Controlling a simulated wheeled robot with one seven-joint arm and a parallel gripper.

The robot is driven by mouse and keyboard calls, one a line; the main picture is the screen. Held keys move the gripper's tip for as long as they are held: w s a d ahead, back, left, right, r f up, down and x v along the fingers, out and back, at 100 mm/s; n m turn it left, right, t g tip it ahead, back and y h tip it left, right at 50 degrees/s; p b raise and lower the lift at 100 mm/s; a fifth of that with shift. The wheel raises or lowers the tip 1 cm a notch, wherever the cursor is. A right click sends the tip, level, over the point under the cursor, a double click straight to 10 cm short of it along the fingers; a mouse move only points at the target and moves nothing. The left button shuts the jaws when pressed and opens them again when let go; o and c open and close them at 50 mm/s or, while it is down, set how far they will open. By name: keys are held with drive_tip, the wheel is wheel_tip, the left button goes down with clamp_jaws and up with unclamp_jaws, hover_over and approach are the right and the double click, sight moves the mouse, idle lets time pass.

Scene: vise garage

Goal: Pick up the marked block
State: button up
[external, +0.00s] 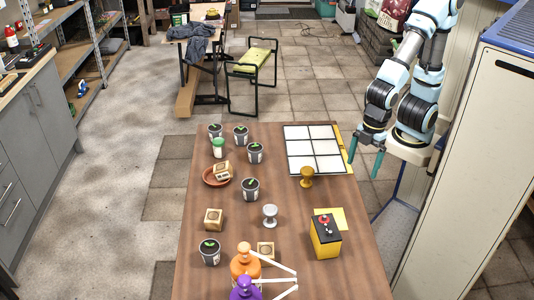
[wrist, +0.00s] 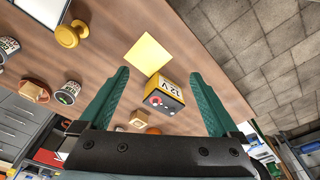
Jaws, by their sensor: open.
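Several light wooden blocks with dark markings are on the table; I cannot tell for certain which one is the marked block. One block (external: 213,219) sits at the left of the table. Another block (external: 266,250) sits near the front, behind the orange figure, and a block shows between my fingers in the wrist view (wrist: 142,118). My gripper (external: 364,168) is open and empty, above the table's right edge, apart from every block.
A yellow and black 12V battery (external: 326,238) stands at the right by a yellow sheet (wrist: 149,54). A gold knob-shaped piece (external: 307,177), a silver one (external: 270,214), several potted seedlings (external: 251,190) and a white grid board (external: 313,146) share the table (external: 180,275).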

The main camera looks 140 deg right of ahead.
drive_tip(key=w+d+f+m+t+h+b, duration=0.25)
drive_tip(key=w+d+t, duration=0.25)
drive_tip(key=w+d, duration=0.75)
drive_tip(key=s+d+r+m+t+h+b, duration=0.15)
drive_tip(key=d+m+t+h, duration=0.45)
drive_tip(key=d, duration=1.7)
drive_tip(key=g+h, duration=0.2)
approach(229, 166)
drive_tip(key=shift+w+d+r+n, duration=0.15)
drive_tip(key=shift+w+d+n, duration=0.25)
drive_tip(key=shift+w, duration=0.3)
drive_tip(key=shift+d+f+p, duration=0.1)
drive_tip(key=shift+f+p, duration=0.15)
drive_tip(key=shift+p, duration=0.05)
drive_tip(key=p+x, duration=0.1)
drive_tip(key=x, duration=0.4)
drive_tip(key=shift+w+f, duration=0.1)
drive_tip(key=shift+f, duration=0.1)
drive_tip(key=p+x, duration=0.1)
drive_tip(key=x, duration=0.1)
drive_tip(key=p+x, duration=0.1)
drive_tip(key=x, duration=0.1)
drive_tip(key=shift+d+f+p, duration=0.15)
drive_tip(key=shift+d+p, duration=0.15)
drive_tip(key=shift+d, duration=0.1)
drive_tip(key=shift+w+d+f, duration=0.2)
drive_tip(key=shift+w+d, duration=0.1)
clamp_jaws()
drive_tip(key=shift+r, duration=0.1)
